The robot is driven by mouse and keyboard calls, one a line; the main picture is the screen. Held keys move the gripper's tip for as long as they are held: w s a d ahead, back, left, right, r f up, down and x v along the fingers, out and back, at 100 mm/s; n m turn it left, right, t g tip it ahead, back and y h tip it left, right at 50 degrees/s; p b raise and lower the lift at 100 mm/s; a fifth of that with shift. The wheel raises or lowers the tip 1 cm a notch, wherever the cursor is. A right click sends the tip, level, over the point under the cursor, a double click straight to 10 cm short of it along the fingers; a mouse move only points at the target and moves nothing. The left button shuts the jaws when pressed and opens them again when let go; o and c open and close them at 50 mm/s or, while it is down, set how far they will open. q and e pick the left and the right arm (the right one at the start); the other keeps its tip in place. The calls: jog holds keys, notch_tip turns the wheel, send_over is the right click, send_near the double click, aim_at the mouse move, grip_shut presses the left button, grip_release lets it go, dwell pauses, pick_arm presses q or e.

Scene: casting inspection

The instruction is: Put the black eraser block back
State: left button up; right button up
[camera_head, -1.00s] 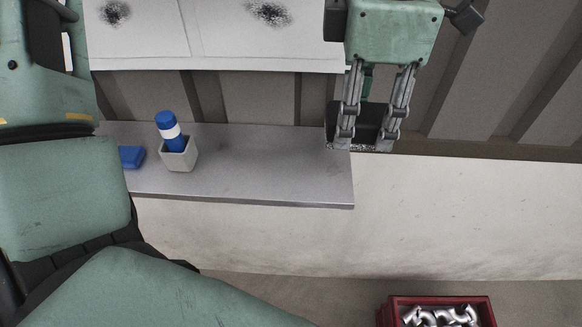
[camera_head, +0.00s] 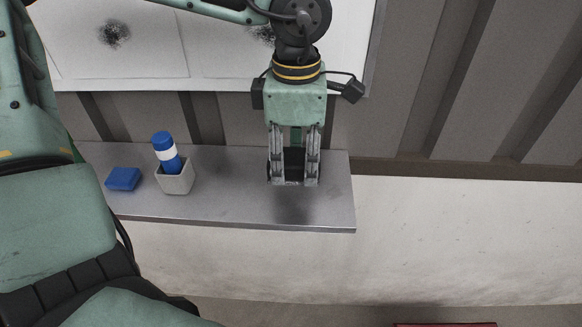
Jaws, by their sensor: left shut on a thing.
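The black eraser block (camera_head: 294,164) is between the fingers of my left gripper (camera_head: 294,183), which is shut on it. The fingers point down and hide the block's sides. The gripper is over the right part of the grey shelf (camera_head: 235,208), with a dark shadow on the shelf below it. I cannot tell whether the block touches the shelf. My right gripper is not in view.
A small grey cup (camera_head: 174,180) with a blue and white marker (camera_head: 166,152) in it stands on the shelf's left part. A blue block (camera_head: 123,179) lies left of it. A whiteboard (camera_head: 140,60) with black smudges hangs above. Shelf between cup and gripper is clear.

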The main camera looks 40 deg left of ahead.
aim_at(292, 175)
pick_arm(q)
jog(key=shift+a+f, duration=0.2)
jog(key=shift+a, duration=0.15)
jog(key=shift+f, duration=0.25)
notch_tip(292, 175, down, 3)
jog(key=shift+f+p, duration=0.1)
jog(key=shift+p, duration=0.4)
jog(key=shift+f, duration=0.25)
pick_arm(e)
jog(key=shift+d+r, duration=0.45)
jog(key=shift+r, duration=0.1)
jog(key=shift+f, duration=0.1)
pick_arm(q)
jog(key=shift+f+b, duration=0.1)
jog(key=shift+b, duration=0.2)
jog(key=o, duration=1)
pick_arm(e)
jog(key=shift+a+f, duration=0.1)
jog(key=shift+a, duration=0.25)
